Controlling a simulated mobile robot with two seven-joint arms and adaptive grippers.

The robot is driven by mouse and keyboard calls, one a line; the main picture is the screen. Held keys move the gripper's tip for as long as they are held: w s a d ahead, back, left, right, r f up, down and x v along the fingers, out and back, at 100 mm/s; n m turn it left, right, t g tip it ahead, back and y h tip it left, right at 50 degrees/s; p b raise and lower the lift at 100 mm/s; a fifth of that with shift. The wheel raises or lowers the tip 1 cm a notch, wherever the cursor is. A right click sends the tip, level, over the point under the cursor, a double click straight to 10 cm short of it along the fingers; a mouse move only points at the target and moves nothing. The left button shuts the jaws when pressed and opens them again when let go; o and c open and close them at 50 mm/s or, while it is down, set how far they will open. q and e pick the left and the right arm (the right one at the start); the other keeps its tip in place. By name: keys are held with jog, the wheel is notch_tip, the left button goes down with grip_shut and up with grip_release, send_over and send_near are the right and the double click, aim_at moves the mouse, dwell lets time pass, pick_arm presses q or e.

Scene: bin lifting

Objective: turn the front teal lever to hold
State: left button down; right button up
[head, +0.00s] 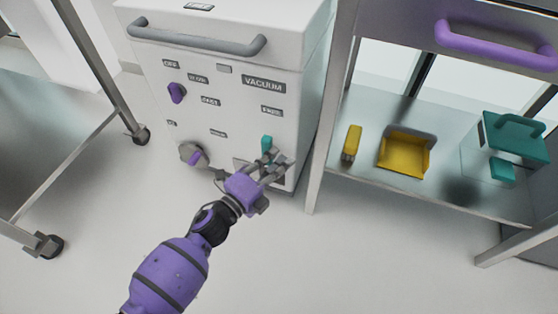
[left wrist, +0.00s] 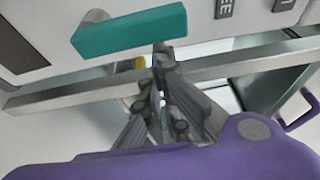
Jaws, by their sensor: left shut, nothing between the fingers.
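The teal lever (head: 267,144) is on the lower right of the white vacuum cabinet's front (head: 225,95) in the head view. It stands roughly upright there. In the left wrist view the lever (left wrist: 130,33) is a teal bar across the upper left, close to my fingertips. My left gripper (head: 274,160) is shut and empty, with its fingers just below the lever; it also shows in the left wrist view (left wrist: 162,60). I cannot tell whether the fingers touch the lever. The label beneath the lever is partly hidden by the gripper. My right gripper is not in view.
A purple knob (head: 176,92) and a grey-and-purple knob (head: 193,154) are on the same cabinet front. A grey handle (head: 195,38) spans its top. A metal cart (head: 455,190) stands close on the right, holding a yellow dustpan (head: 405,152) and a teal-lidded box (head: 515,137). Floor in front is clear.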

aim_at(265, 146)
pick_arm(q)
jog(key=shift+a, duration=0.15)
jog(key=a+n+t, duration=0.1)
jog(key=n, duration=0.2)
jog(key=w+a+r+n+t, duration=0.1)
jog(key=a+n, duration=0.2)
jog(key=n, duration=0.2)
jog(key=shift+w+a+r+n+t+b, duration=0.15)
jog(key=shift+w+a+n+t+b, duration=0.15)
jog(key=shift+t+b, duration=0.1)
jog(key=w+a+f+n+t+y+b, duration=0.1)
jog(key=a+f+n+t+y+b, duration=0.1)
jog(key=n, duration=1.2)
jog(key=a+f+t+y, duration=0.1)
jog(key=a+y, duration=0.1)
jog(key=a, duration=0.1)
jog(key=shift+w+a+t, duration=0.25)
jog(key=shift+w+t, duration=0.05)
jog(key=shift+w, duration=0.1)
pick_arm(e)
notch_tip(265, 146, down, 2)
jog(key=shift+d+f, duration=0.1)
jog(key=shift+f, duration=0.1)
pick_arm(q)
jog(key=shift+f, duration=0.15)
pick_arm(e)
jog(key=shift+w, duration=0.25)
